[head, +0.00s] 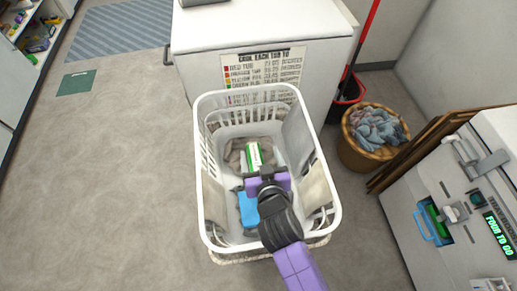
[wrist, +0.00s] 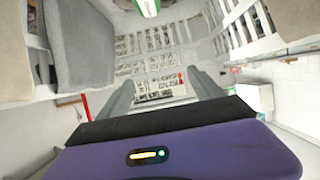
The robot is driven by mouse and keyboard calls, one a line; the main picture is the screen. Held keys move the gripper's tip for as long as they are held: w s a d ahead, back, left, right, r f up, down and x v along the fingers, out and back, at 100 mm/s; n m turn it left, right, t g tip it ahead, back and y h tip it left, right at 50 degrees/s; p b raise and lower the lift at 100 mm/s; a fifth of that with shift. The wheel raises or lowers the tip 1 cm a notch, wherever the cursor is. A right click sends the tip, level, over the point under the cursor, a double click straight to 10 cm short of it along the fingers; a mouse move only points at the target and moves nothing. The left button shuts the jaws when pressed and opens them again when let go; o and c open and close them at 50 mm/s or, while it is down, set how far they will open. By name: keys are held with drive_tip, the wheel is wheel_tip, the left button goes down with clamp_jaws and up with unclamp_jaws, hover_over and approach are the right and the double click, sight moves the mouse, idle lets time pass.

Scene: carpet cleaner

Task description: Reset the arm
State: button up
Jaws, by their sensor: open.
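My arm reaches from the bottom of the head view over the white slatted basket (head: 204,190), which stands on the floor. My purple gripper (head: 268,181) is over or inside the basket; its fingers are hard to make out there. In the wrist view my gripper (wrist: 162,84) is open, its two grey fingers apart with nothing seen between them. A white and green item (head: 254,155) lies in the basket just beyond the gripper. A blue item (head: 247,209) lies left of my wrist. Grey pads (wrist: 86,45) line the basket's sides.
A white cabinet (head: 200,62) with a printed chart (head: 262,68) stands right behind the basket. A grey machine (head: 440,190) stands at far right.

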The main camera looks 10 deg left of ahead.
drive_tip(key=s+d+r+n+t+y, duration=0.2)
drive_tip(key=s+r, duration=0.5)
drive_tip(key=r, duration=0.1)
drive_tip(key=s+d+r+m+h, duration=0.2)
drive_tip(key=s+d+r+h, duration=0.1)
drive_tip(key=s+d, duration=0.7)
drive_tip(key=s+d+r+m+h, duration=0.2)
drive_tip(key=s+d, duration=0.9)
drive_tip(key=s, duration=0.6)
drive_tip(key=shift+s+d+r+m+h, duration=0.2)
drive_tip(key=shift+r+m+h, duration=0.2)
drive_tip(key=shift+r+m, duration=0.25)
